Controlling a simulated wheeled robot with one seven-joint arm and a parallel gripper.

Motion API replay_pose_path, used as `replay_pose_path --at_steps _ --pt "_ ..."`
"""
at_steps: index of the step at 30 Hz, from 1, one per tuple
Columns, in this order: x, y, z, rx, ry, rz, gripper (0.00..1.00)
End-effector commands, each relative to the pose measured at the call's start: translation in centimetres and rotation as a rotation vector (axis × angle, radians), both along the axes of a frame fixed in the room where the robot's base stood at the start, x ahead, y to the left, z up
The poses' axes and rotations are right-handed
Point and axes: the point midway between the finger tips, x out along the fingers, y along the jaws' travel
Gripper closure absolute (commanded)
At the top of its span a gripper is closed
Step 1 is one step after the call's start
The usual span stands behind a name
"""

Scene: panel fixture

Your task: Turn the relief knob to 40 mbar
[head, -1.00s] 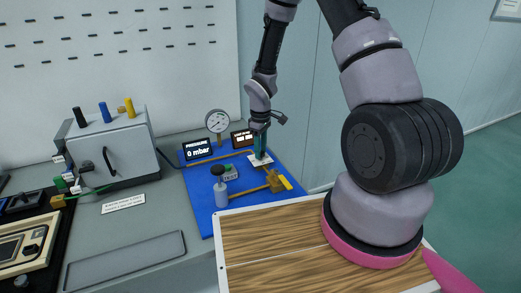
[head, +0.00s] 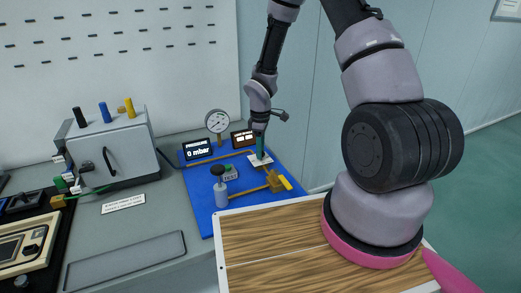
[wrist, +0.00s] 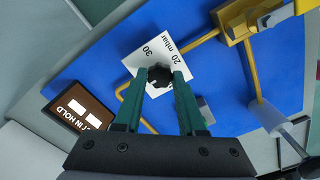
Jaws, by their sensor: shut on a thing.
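The relief knob (wrist: 159,80) is black and lobed. It sits on a white scale plate (wrist: 146,58) that shows "30" and "20 mbar" in the wrist view; the rest of the scale is hidden. My gripper (wrist: 163,77) is shut on the knob, with one teal finger on each side. In the head view my gripper (head: 259,154) points down at the white plate at the right back of the blue board (head: 207,220), and the knob is hidden. The pressure display (head: 198,149) reads 0 mbar. The knob's pointer cannot be made out.
Yellow pipes (wrist: 184,45) run near the knob. A black-topped cylinder (head: 221,191) stands at the board's front left.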

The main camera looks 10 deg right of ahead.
Motion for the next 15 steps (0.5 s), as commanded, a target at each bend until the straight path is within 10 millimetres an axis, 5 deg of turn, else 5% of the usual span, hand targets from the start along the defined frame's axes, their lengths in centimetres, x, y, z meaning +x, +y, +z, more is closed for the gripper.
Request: replay_pose_path --at_steps 2,3,5,15 --pt "0.14 -0.01 0.07 0.0 -0.004 0.001 1.0" --pt "0.14 -0.01 0.07 0.0 -0.004 0.001 0.53" --pt "0.13 -0.01 0.06 0.0 -0.004 0.001 0.31" --pt "0.05 0.0 0.18 0.0 -0.001 0.0 0.31"
